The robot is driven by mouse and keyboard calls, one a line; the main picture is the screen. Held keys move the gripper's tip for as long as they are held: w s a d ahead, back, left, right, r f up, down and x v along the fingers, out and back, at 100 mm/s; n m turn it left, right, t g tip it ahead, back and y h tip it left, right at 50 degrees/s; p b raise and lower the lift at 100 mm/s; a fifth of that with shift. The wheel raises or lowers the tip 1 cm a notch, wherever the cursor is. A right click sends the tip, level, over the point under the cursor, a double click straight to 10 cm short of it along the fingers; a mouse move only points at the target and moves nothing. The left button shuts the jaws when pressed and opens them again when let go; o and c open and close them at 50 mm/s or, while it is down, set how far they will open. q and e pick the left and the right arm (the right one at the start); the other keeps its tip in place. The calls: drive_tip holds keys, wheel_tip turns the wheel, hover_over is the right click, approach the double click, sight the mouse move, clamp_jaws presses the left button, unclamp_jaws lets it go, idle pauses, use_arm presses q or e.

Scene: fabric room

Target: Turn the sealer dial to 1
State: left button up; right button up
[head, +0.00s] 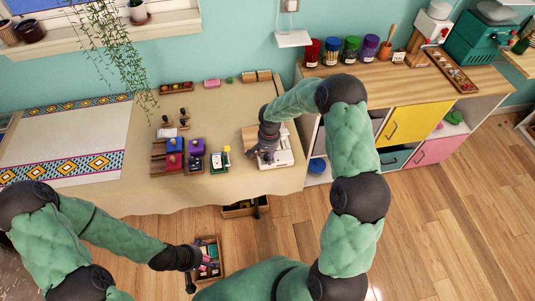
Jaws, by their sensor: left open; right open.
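The sealer (283,157) is a cream-white device on the right part of the cloth-covered table, near its front edge. My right arm reaches over it from the right. My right gripper (260,156) is open at the left part of the sealer, pointing down; I cannot tell whether it touches it. The dial cannot be made out; it is too small or hidden by the gripper. My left gripper (197,267) is open and empty, low in front of the table, beside a small crate of items (217,271).
A patterned runner (70,140) covers the table's left. A cabinet (400,80) with jars stands right. A wooden box (240,209) sits below the table.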

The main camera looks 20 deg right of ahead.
clamp_jaws()
drive_tip(key=n, duration=0.3)
drive_tip(key=shift+w+r+n+p, duration=0.1)
drive_tip(key=shift+n+p, duration=0.2)
drive_tip(key=shift+n, duration=0.1)
drive_tip(key=n, duration=0.4)
drive_tip(key=shift+n+p, duration=0.3)
drive_tip(key=shift+p, duration=0.1)
drive_tip(key=n, duration=0.4)
drive_tip(key=shift+g+p, duration=0.3)
drive_tip(key=shift+p, duration=0.05)
drive_tip(key=shift+n, duration=1.7)
drive_tip(key=shift+p, duration=0.3)
